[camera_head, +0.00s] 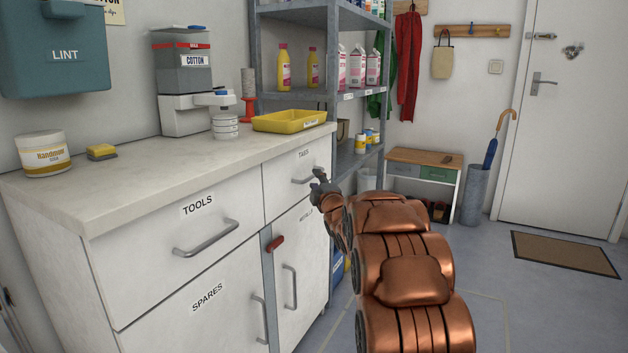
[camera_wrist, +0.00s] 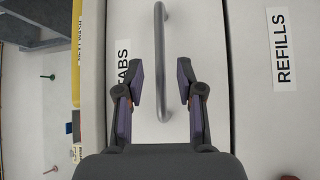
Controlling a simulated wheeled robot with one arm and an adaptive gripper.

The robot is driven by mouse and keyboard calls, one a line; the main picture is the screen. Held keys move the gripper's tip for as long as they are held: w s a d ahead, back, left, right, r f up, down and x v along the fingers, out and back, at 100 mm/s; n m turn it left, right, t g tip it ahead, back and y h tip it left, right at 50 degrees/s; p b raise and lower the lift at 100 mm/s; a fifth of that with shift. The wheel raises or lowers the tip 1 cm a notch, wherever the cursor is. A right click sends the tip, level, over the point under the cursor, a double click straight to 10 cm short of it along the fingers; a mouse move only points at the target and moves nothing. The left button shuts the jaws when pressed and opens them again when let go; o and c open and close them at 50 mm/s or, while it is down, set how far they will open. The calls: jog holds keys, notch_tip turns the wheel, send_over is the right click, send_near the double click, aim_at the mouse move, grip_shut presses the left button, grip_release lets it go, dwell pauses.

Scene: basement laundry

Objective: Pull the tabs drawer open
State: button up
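The tabs drawer (camera_head: 285,183) is the upper right drawer of the white cabinet, labelled TABS, and looks shut. Its grey bar handle (camera_head: 304,179) is partly behind my gripper (camera_head: 322,184) in the head view. In the wrist view the drawer front (camera_wrist: 202,35) fills the middle, with the handle (camera_wrist: 160,45) running up the picture. My gripper (camera_wrist: 161,85) is open, its two fingers apart on either side of the handle in the picture. I see gaps between handle and fingers; I cannot tell how deep the fingers reach.
Below is a door (camera_head: 297,275) labelled REFILLS in the wrist view, with a red latch (camera_head: 275,243) at its left edge. The tools drawer (camera_head: 180,250) is to the left. A yellow tray (camera_head: 290,121) sits on the counter above.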

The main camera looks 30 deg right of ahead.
aim_at(313, 176)
jog(key=shift+b+x, duration=0.45)
jog(key=shift+x, duration=1.45)
grip_shut()
